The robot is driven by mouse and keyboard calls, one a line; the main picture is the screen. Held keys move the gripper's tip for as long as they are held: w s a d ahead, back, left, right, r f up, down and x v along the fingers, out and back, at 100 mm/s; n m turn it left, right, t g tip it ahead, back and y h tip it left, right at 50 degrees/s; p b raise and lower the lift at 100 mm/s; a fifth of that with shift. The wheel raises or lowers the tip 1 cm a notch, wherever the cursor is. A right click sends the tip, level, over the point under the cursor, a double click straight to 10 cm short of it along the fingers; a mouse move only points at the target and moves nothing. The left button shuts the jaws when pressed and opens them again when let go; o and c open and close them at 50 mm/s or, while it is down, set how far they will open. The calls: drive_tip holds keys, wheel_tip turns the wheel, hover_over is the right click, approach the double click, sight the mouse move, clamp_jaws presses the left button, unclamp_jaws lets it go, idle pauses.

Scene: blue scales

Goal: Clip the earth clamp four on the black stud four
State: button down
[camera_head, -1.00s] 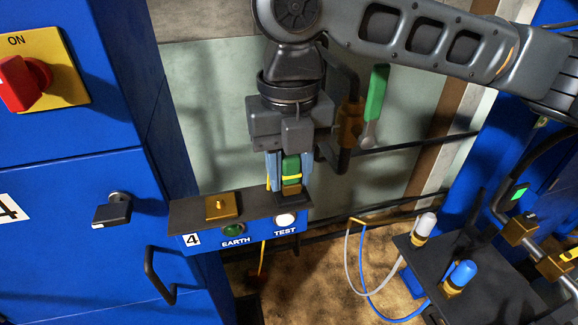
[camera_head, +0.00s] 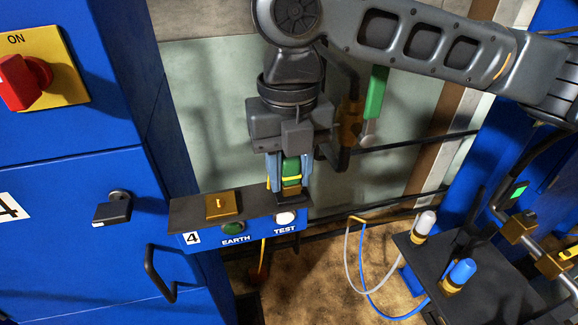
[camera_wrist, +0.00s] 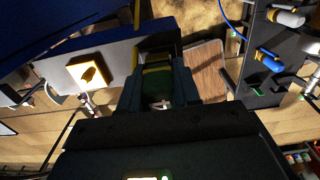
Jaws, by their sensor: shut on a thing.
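The green earth clamp with a yellow band (camera_head: 291,174) is between the fingers of my gripper (camera_head: 290,172), which is shut on it. The clamp is upright at the right end of a dark shelf (camera_head: 262,203), over a black piece; I cannot tell whether it is lifted clear. In the wrist view the green clamp (camera_wrist: 156,82) also sits between the dark fingers. A yellow lead hangs below the shelf. A brass block with a small peg (camera_head: 222,206) stands on the shelf's left part. I cannot make out a black stud four for certain.
The shelf front bears a 4 label (camera_head: 192,239), a green EARTH button (camera_head: 233,229) and a white TEST button (camera_head: 285,218). A green-handled lever (camera_head: 375,92) is behind my gripper. At right, a dark table (camera_head: 492,290) carries white and blue capped parts. A blue cabinet stands left.

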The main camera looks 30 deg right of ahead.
drive_tip(key=shift+f, duration=0.35)
drive_tip(key=c, duration=0.7)
unclamp_jaws()
drive_tip(key=shift+c, duration=0.2)
drive_tip(key=shift+r, duration=3.9)
